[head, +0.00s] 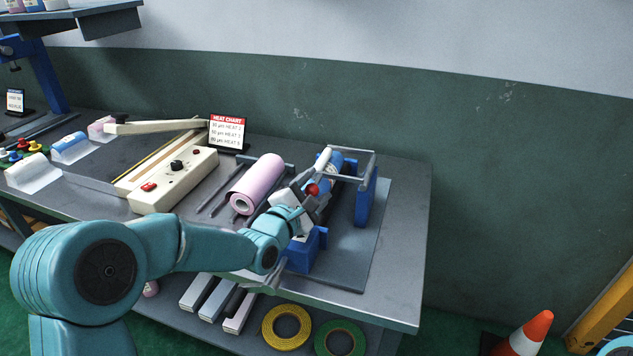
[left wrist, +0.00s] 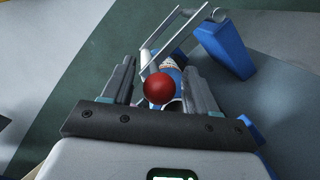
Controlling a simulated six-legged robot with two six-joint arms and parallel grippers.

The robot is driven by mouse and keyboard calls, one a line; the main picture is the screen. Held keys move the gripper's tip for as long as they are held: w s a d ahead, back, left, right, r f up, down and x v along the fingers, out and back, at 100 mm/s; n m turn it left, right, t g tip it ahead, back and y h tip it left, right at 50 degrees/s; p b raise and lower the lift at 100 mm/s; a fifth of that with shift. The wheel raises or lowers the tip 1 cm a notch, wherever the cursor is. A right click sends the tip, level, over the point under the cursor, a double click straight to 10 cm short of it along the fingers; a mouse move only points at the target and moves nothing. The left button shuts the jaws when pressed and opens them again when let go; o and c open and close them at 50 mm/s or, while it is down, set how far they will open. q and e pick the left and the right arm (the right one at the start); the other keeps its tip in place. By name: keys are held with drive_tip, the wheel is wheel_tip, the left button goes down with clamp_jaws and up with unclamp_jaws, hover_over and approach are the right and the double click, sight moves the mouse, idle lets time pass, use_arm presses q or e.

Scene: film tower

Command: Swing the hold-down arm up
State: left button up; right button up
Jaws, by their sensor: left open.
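The hold-down arm is a grey metal frame (head: 352,152) over the blue-bracketed roll stand (head: 366,200) at the right of the bench. Its red ball knob (head: 313,189) is at my left gripper (head: 308,196). In the left wrist view, the red knob (left wrist: 158,88) sits between the two open fingers of my left gripper (left wrist: 160,85), with space beside it. The grey frame (left wrist: 160,40) runs beyond the knob there. A blue roll (head: 332,170) lies in the stand, partly hidden by my gripper and the frame. My right gripper is out of view.
A pink roll (head: 257,182) lies just left of the stand. A cream heat sealer (head: 175,180) with a raised lever and a heat chart sign (head: 228,132) are farther left. Tape rings (head: 286,326) lie on the lower shelf. An orange cone (head: 528,332) stands at the right.

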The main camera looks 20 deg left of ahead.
use_arm(q)
drive_tip(key=shift+w+d, duration=0.15)
drive_tip(key=shift+w, duration=0.45)
clamp_jaws()
